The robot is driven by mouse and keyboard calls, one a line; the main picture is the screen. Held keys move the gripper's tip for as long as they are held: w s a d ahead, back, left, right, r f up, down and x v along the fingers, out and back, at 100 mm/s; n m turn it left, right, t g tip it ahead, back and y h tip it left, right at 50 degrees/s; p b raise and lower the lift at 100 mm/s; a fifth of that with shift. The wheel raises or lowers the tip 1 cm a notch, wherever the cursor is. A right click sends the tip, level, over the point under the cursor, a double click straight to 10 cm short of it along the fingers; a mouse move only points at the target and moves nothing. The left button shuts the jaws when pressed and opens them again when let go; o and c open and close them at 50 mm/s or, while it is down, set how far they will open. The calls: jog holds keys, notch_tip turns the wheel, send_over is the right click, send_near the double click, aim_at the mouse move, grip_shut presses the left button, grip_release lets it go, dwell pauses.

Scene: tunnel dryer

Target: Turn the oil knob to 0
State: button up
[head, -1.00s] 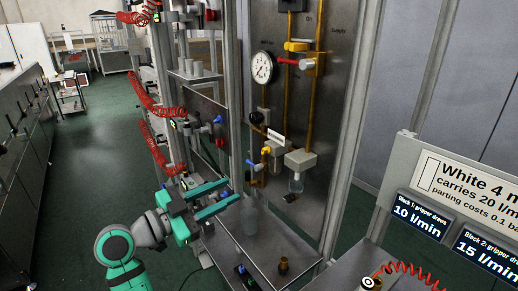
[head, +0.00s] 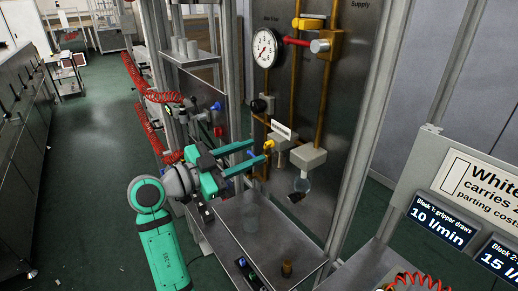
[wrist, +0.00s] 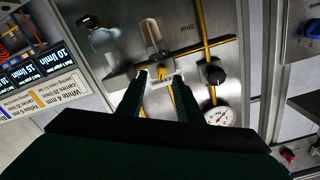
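In the wrist view the yellow knob (wrist: 162,72) shows between the fingertips (wrist: 161,77). Whether the fingers touch it cannot be told.
A round gauge (head: 265,47) and a black knob (head: 262,104) sit on the panel above. A red-handled valve (head: 297,41) is at the upper right. A metal post (head: 375,130) stands to the right.

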aim_at(264, 146)
jog(key=shift+x, duration=1.8)
jog(key=shift+w+a, duration=0.1)
jog(key=shift+w, duration=0.05)
jog(key=shift+c, duration=0.5)
grip_shut()
jog(key=shift+w, duration=0.1)
